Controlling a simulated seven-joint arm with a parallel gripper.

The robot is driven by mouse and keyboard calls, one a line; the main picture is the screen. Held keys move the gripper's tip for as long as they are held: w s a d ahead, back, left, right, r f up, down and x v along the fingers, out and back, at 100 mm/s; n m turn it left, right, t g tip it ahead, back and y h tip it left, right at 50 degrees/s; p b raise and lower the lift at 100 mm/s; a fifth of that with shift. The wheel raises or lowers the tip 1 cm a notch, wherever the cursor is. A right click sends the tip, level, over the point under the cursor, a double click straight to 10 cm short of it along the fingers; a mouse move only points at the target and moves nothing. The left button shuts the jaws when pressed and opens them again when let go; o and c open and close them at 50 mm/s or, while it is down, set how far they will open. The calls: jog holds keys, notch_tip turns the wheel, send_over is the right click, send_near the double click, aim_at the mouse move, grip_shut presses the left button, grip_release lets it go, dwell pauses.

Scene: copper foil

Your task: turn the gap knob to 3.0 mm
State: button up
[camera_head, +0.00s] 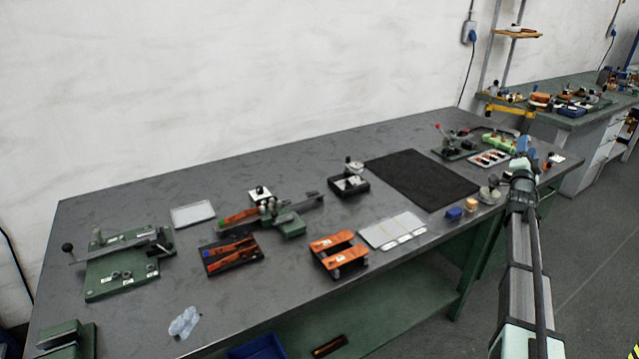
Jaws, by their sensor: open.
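My arm reaches in from the lower right, and its end with my gripper (523,158) is over the right end of the bench. The fingers are small and partly hidden by my own wrist; no held object shows. No gap scale or 3.0 mm mark is readable, and I cannot tell which knob is the gap knob. A small silver-topped device on a black base (349,181) stands mid-bench. A green-based device with a red-knobbed lever (455,143) stands at the back right. A round grey metal device (488,193) is just left of my wrist.
The grey bench (130,215) holds a green lever plate (125,283) at left, a black tray of orange-handled tools (231,254), an orange-topped stand (339,255), a white panel (392,230) and a black mat (420,177). The mat is bare.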

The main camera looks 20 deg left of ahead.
jog(key=w+a+n+g+y, duration=0.1)
jog(key=w+a+n+y, duration=0.15)
jog(key=a, duration=0.35)
jog(key=w+a+r+n+g+y, duration=0.1)
jog(key=w+a+n, duration=0.3)
jog(key=a, duration=0.3)
jog(key=w+a+n+g+y, duration=0.1)
jog(key=w+a+n, duration=0.25)
jog(key=a, duration=0.25)
jog(key=w+a+f+n+g+y, duration=0.15)
jog(key=a+f+n+g, duration=0.35)
jog(key=a, duration=0.8)
jog(key=a+f+n+g+y, duration=0.1)
jog(key=a+n+g+y, duration=0.1)
jog(key=a+n, duration=0.85)
jog(key=n+g+h, duration=0.3)
jog(key=n+g, duration=1)
jog(key=n, duration=1)
send_near(259, 188)
notch_tip(259, 188, down, 9)
jog(key=shift+s+d, duration=0.1)
jog(key=shift+d, duration=0.05)
